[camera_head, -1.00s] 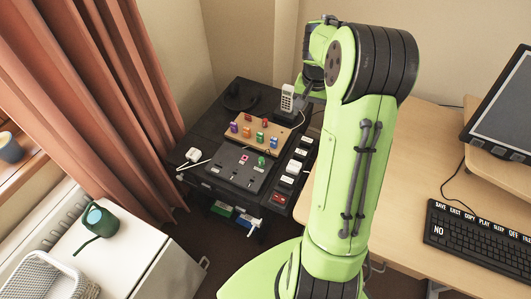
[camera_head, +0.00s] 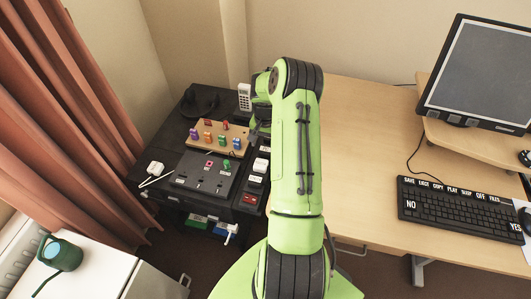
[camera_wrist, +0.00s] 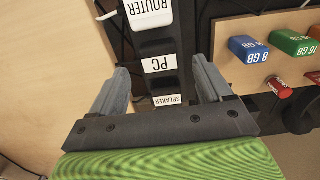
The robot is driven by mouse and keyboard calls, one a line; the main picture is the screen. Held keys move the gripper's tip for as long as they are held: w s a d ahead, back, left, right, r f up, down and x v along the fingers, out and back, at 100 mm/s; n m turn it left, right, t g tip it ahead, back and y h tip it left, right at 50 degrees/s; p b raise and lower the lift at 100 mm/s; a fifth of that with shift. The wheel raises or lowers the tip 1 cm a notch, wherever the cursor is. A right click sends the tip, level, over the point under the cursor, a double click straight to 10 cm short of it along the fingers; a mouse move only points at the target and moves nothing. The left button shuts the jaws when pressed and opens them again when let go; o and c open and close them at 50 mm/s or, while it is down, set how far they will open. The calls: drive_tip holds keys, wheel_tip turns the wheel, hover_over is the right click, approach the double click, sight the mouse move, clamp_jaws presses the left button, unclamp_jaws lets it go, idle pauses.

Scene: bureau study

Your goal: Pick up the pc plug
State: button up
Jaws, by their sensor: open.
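In the wrist view the plug labelled PC (camera_wrist: 160,64) is a black block with a white label. It sits in a dark row between the white plug labelled ROUTER (camera_wrist: 150,14) and the plug labelled SPEAKER (camera_wrist: 167,101). My gripper (camera_wrist: 159,72) is open, with one grey finger on each side of the row near the PC plug. I cannot tell the height gap, and no contact shows. In the head view my arm hides the gripper's fingertips and the PC plug.
A wooden board (camera_wrist: 228,75) with coloured memory sticks lies right of the gripper in the wrist view. In the head view, a white telephone (camera_head: 244,97) stands behind the pegboard, and a black switch panel (camera_head: 190,183) lies in front. The desk (camera_head: 365,125) is right.

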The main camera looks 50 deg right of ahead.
sight(266, 149)
wheel_tip(266, 149, down, 4)
drive_tip(key=shift+r+b, duration=0.1)
drive_tip(key=shift+b, duration=0.25)
drive_tip(key=shift+r, duration=0.1)
drive_tip(key=shift+c, duration=0.5)
drive_tip(key=c, duration=1)
